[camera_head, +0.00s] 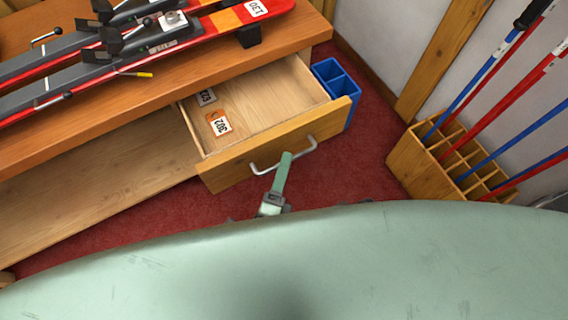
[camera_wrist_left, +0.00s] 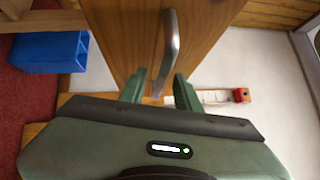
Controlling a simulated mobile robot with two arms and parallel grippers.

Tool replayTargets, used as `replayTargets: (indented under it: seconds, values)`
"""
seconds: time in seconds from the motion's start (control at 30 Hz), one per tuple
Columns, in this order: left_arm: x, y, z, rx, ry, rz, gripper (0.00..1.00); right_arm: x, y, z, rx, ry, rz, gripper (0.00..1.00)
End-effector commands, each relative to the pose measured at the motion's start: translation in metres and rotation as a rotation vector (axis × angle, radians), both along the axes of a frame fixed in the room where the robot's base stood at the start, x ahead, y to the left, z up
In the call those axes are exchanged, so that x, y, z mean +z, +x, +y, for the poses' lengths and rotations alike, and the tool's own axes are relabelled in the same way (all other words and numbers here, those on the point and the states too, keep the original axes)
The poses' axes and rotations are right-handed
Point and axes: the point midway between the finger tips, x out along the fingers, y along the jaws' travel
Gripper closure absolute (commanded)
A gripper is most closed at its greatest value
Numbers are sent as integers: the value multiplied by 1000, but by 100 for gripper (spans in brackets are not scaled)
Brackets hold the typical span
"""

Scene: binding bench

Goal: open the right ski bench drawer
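The right drawer (camera_head: 262,105) of the wooden ski bench is pulled out, and its pale inside shows in the head view. Its metal bar handle (camera_head: 256,172) is on the wooden front (camera_head: 225,176); the handle also shows in the left wrist view (camera_wrist_left: 171,40). My left gripper (camera_head: 286,157) is at the handle. In the left wrist view its two green fingers (camera_wrist_left: 159,76) stand apart, one on each side of the bar, with gaps visible. My right gripper is not in view.
Red and grey skis (camera_head: 165,45) lie on the bench top (camera_head: 150,88). A blue divided bin (camera_head: 337,80) stands beside the drawer. A wooden rack (camera_head: 425,160) with ski poles stands at right. Red carpet (camera_head: 365,165) lies between.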

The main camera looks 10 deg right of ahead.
Motion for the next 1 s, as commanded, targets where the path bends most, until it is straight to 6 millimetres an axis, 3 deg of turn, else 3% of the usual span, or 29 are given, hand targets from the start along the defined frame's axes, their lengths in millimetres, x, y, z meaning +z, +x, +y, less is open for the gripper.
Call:
replayTargets:
  seconds: [0.23, 0.63, 1.0]
  values:
    - [-1, -7, 4, 0, 0, 1, 67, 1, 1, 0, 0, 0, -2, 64]
    - [-9, -61, 32, 0, 0, 1, 67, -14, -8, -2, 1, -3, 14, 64]
    - [-10, -69, 36, 0, 0, -1, 67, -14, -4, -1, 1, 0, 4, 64]
